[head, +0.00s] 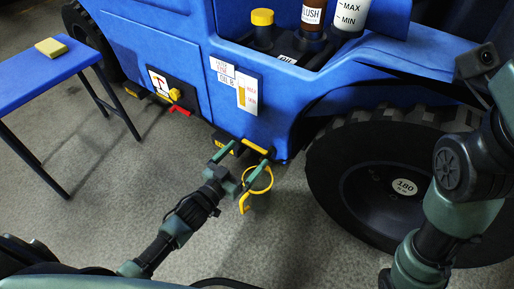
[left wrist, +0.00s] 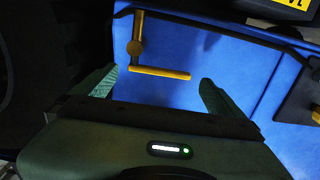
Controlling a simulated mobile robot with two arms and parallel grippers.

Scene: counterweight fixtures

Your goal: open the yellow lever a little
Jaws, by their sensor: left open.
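The yellow lever (left wrist: 160,72) shows in the left wrist view as an L shape, with a round joint and a long bar, in front of a blue panel. In the head view a yellow bar (head: 255,146) low on the blue machine seems to be part of it. My left gripper (head: 246,156) is open, and its fingers (left wrist: 158,80) stand on either side of the lever's bar in the left wrist view. I see no clear contact, and the depth gap cannot be told. My right arm shows at the right of the head view; its gripper is out of view.
A yellow ring with a hook (head: 243,204) shows beside my left gripper. The blue machine (head: 180,45) has a panel with a yellow knob (head: 174,94) and red handle (head: 180,112). A large black wheel (head: 345,185) stands right. A blue table (head: 40,78) holds a yellow block (head: 51,47).

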